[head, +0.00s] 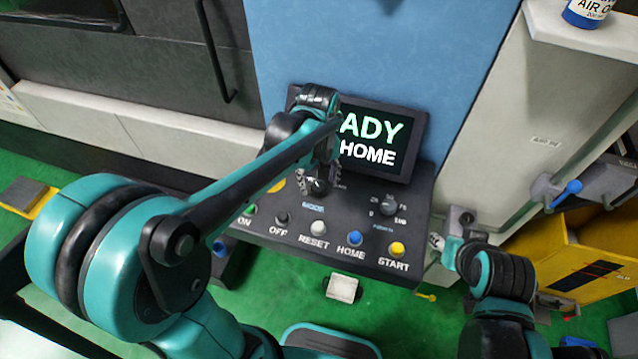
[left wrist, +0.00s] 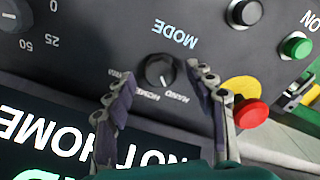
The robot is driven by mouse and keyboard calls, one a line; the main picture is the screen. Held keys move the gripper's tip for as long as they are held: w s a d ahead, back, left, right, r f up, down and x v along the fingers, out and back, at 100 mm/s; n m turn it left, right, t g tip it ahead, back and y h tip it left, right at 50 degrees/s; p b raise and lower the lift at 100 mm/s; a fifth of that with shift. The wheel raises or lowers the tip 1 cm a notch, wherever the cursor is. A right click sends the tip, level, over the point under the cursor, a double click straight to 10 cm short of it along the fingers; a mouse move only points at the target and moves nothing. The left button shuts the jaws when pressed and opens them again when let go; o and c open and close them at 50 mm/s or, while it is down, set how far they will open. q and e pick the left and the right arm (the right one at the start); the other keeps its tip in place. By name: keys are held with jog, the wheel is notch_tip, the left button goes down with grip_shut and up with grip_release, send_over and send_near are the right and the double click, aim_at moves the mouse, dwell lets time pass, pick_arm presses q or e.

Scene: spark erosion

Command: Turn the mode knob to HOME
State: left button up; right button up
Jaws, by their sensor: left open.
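The mode knob (left wrist: 160,70) is a round black knob on the dark control panel, with MODE printed beside it and position labels including HAND and HOME. Its exact pointer setting is hard to read. In the head view the knob (head: 320,187) is partly hidden by my left gripper (head: 318,172). In the left wrist view my left gripper (left wrist: 162,80) is open, with one finger on each side of the knob in the picture; I cannot tell whether they touch it. My right gripper (head: 452,232) is beside the panel's right edge; its jaws are too small to judge.
The screen (head: 385,140) above the panel shows NOT HOME in the wrist view. A red button (left wrist: 251,113) on a yellow base is close to one finger. Another knob (head: 388,207) and several push buttons, including blue HOME (head: 355,239), are on the panel.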

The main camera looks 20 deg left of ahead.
pick_arm(q)
jog(key=shift+f, duration=0.4)
jog(key=shift+s, duration=0.1)
jog(key=c, duration=1.2)
jog(key=shift+o, duration=0.2)
jog(key=m, duration=0.8)
jog(key=shift+m, duration=0.3)
jog(key=shift+p, duration=0.3)
